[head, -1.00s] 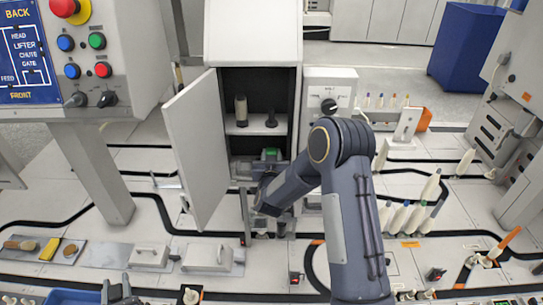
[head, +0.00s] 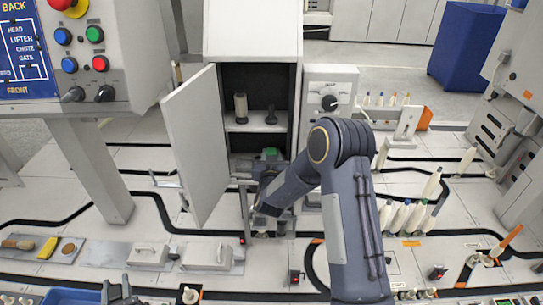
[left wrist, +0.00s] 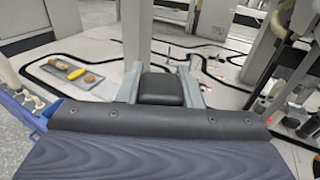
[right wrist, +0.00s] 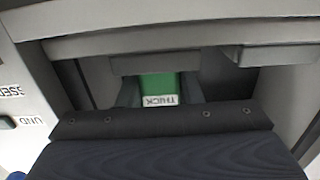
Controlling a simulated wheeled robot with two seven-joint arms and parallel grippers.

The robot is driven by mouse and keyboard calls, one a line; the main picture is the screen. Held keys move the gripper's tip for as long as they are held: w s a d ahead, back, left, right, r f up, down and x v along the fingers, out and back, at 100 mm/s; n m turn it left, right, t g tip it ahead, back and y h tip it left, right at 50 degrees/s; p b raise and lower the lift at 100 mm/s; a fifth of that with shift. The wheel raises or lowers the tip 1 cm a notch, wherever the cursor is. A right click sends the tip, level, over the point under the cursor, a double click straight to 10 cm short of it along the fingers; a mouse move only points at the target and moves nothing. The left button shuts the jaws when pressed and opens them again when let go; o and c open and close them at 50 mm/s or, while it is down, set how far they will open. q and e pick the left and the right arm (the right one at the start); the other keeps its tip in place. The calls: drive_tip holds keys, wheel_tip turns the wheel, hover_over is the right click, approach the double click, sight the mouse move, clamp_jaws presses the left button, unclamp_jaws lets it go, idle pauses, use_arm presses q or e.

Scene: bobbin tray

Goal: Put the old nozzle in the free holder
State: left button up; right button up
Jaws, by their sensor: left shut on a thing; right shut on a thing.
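My right gripper (head: 268,174) is at the lower compartment of the open cabinet (head: 252,28). In the right wrist view it is shut on a green block (right wrist: 158,88) with a white label; the block also shows in the head view (head: 271,153). My left gripper (head: 120,293) is low at the bottom left, shut on a dark grey block (left wrist: 161,88) between its fingers. I cannot tell which thing is the old nozzle or the free holder.
The cabinet door (head: 196,150) stands open to the left. A control panel (head: 75,60) is at the upper left. A box with a black knob (head: 330,102) adjoins the cabinet. Several pale cones (head: 402,216) stand to the right.

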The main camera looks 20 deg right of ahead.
use_arm(q)
drive_tip(key=shift+f+b, duration=0.4)
drive_tip(key=shift+f, duration=0.05)
use_arm(e)
drive_tip(key=shift+f, duration=0.45)
drive_tip(key=o, duration=1.1)
drive_tip(key=shift+c, duration=0.2)
